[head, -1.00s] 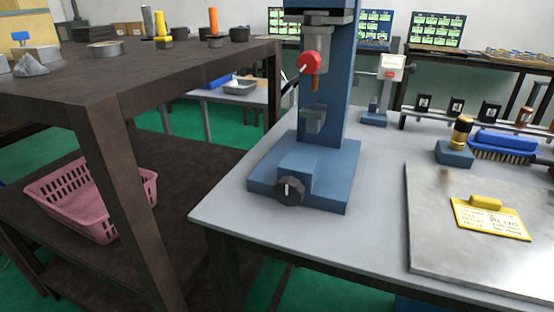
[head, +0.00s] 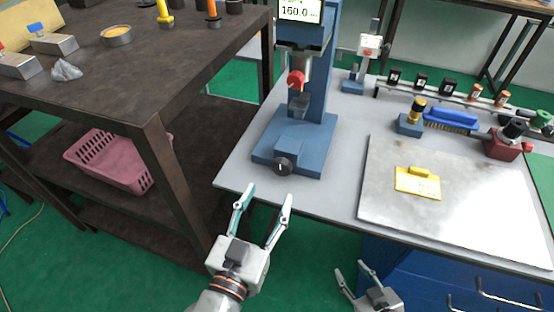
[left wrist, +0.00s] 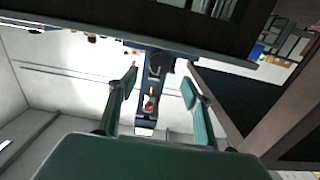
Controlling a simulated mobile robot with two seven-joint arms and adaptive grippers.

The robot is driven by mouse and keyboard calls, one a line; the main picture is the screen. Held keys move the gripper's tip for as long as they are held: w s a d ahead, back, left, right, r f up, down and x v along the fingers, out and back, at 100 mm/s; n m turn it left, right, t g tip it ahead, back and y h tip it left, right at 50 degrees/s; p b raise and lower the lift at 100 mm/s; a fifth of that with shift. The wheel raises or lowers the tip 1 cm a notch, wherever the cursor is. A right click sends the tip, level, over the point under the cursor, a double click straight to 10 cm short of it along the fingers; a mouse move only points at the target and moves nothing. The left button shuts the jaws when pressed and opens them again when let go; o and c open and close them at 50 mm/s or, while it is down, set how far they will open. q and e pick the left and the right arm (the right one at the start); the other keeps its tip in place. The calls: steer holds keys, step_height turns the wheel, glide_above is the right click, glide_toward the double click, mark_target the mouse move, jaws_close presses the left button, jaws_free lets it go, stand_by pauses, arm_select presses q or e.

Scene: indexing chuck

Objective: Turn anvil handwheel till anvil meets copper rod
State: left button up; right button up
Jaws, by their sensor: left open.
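The blue testing stand (head: 313,105) stands on the grey bench. A black anvil handwheel (head: 282,165) with a white mark sits at the front of its base; it also shows in the left wrist view (left wrist: 158,62). A grey anvil (head: 299,105) is above the base, below a red knob (head: 296,80). The copper rod is too small and hidden to make out clearly in the head view. My left gripper (head: 266,194) is open and empty, below and in front of the handwheel, apart from it. My right gripper (head: 350,268) is open and empty, low at the bench front.
A metal plate (head: 450,200) with a yellow card (head: 417,182) lies to the right. A blue brush (head: 451,119) and a red-based tool (head: 507,142) stand behind it. The brown shelf (head: 150,110) with a pink basket (head: 120,160) is at left. The bench's front edge lies near my grippers.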

mark_target(280, 170)
arm_select(q)
steer(key=p+x, duration=0.2)
steer(key=x, duration=0.4)
steer(key=shift+r, duration=0.1)
steer(key=shift+x, duration=0.85)
steer(key=c, duration=1.1)
